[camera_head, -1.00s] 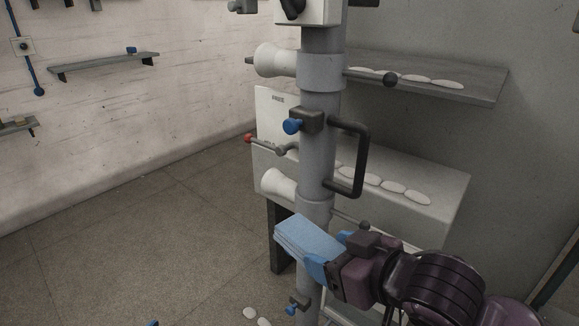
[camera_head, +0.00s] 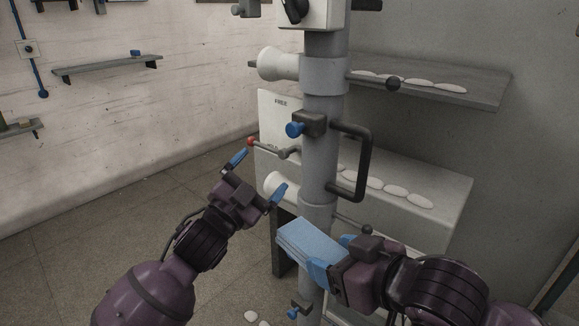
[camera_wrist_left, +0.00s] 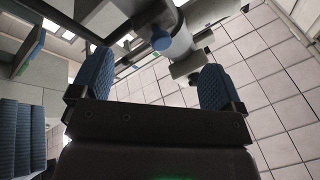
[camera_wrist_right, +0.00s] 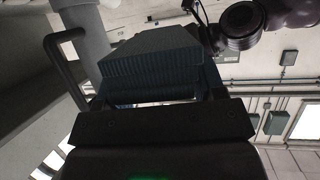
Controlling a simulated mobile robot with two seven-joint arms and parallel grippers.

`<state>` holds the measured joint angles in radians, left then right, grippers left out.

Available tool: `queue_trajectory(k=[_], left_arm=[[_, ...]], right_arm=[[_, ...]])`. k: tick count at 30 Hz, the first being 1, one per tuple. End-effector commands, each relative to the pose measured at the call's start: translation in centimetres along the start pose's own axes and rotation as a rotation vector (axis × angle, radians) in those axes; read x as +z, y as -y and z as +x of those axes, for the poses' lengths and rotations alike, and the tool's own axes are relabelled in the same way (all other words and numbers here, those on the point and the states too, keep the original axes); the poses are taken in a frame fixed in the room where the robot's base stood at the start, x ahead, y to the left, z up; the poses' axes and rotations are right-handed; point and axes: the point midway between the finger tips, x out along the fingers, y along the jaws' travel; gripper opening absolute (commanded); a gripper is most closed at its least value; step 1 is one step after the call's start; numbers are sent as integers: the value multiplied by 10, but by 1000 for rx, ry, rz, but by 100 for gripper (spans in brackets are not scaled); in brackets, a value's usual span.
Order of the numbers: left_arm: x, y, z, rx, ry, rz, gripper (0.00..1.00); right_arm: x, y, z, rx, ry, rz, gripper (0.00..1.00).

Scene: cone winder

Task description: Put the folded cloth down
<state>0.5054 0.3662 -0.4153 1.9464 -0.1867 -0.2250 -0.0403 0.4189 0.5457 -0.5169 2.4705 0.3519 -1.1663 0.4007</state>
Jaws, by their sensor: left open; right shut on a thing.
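The folded cloth (camera_head: 306,238) is a light blue, layered flat stack. My right gripper (camera_head: 330,262) is shut on its near end and holds it out in front of the grey column's lower part. In the right wrist view the cloth (camera_wrist_right: 165,58) fills the space between the fingers, its layered edge facing the camera. My left gripper (camera_head: 258,175) is open and empty, with blue fingertips apart, left of the column near the red-tipped lever. In the left wrist view nothing is between the left fingers (camera_wrist_left: 155,85).
A grey shelf (camera_head: 480,92) and a light box (camera_head: 450,190), both bearing white oval pieces, stand behind. Open floor (camera_head: 60,265) lies at left.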

Motion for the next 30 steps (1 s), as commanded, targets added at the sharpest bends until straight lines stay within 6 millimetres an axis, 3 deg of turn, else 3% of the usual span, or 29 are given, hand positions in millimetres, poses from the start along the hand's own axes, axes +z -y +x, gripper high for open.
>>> queue_trajectory(k=[6, 15, 24, 30], left_arm=[[-68, 11, 45, 18, -228, 219, 94], [-162, 11, 81, 33, -566, 573, 94], [-238, -6, 91, 47, -945, 993, 94], [-268, -23, 87, 71, -1234, 1318, 94]], right_arm=[[0, 0, 0, 0, 0, 0, 40], [0, 0, 0, 0, 0, 0, 40], [0, 0, 0, 0, 0, 0, 40], [0, 0, 0, 0, 0, 0, 40]])
